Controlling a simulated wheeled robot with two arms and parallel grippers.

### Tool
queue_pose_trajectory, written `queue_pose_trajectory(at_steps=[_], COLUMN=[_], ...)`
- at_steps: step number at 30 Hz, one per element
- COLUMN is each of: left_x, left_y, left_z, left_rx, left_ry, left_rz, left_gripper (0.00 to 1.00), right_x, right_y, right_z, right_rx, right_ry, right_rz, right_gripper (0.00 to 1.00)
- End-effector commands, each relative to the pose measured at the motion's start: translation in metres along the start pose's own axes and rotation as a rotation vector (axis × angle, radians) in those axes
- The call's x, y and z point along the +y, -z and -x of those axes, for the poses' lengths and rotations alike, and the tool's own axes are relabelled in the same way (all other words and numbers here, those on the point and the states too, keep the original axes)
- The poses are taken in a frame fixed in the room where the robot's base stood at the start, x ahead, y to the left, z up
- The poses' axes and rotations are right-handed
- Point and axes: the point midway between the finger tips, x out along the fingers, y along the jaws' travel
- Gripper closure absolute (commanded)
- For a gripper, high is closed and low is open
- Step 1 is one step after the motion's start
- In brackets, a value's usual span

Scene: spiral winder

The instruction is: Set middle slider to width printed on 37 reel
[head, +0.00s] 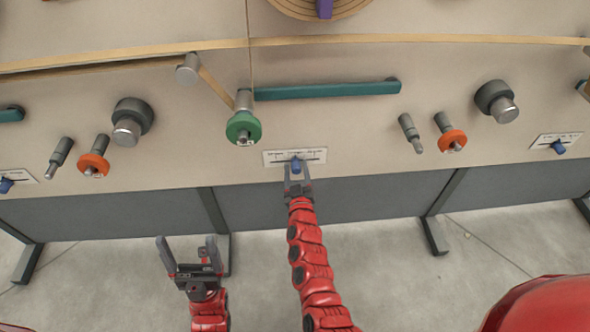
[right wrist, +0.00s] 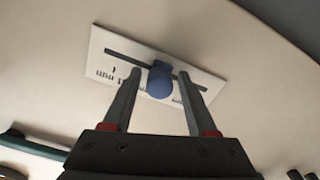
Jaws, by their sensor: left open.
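The middle slider is a blue knob (head: 296,166) in a dark slot on a white label plate (head: 270,158) near the panel's lower edge. The knob (right wrist: 160,80) sits right of the slot's middle in the right wrist view. The plate's print is upside down there and partly covered. My right gripper (head: 297,173) is at the knob, with one finger on each side and visible gaps between. My left gripper (head: 187,243) is open and empty, low in front of the panel. No reel marked 37 can be made out; a wooden reel (head: 345,8) is cut off at the top.
A green roller (head: 243,128), a teal bar (head: 325,90), orange rollers (head: 93,164) and grey knobs (head: 133,120) stick out from the panel. Other blue sliders sit at far left (head: 6,186) and right (head: 558,147). Floor below is clear between dark legs.

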Motion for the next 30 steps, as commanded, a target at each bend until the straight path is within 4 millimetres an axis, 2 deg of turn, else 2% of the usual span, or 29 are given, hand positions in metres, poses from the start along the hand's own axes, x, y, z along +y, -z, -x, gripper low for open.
queue_pose_trajectory(at_steps=[10,14,17,30], left_x=[0.000,0.000,0.000,-0.001], left_y=[0.000,0.001,0.001,0.004], left_z=[0.000,-0.003,-0.006,-0.022], left_rx=[0.000,0.000,0.000,0.000], left_ry=[0.000,0.000,0.000,0.000], left_rz=[0.000,0.000,0.000,0.000], left_gripper=[0.13,0.13,0.13,0.13], right_x=[0.000,-0.001,0.000,-0.001], right_y=[0.000,0.000,0.001,0.000], right_z=[0.001,0.012,0.028,0.136], right_rx=[0.000,-0.001,-0.001,-0.005], right_ry=[0.000,0.001,0.000,0.004], right_rz=[-0.003,-0.003,-0.003,0.000], right_gripper=[0.34,0.34,0.34,0.34])
